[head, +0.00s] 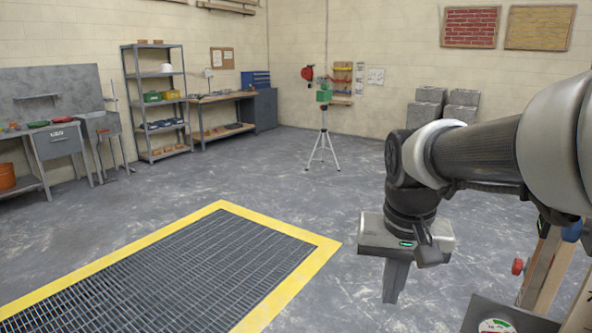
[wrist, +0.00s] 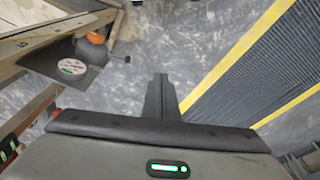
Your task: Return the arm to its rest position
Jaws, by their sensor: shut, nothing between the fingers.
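My gripper (head: 395,283) hangs from my arm at the right of the head view, pointing down over the grey concrete floor. Its fingers are together with nothing between them. In the wrist view the shut fingers of my gripper (wrist: 161,98) show at the middle, with bare floor beyond them. My arm reaches in from the right edge of the head view, bent down at the wrist. No mortar tub can be made out clearly.
A floor grate (head: 180,275) with a yellow border lies left of my gripper. A wooden stand (head: 540,275) with a dark plate (head: 510,318) is close by at the lower right. A tripod (head: 323,140), shelf rack (head: 155,105) and grey blocks (head: 445,108) stand far back. Open floor lies between.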

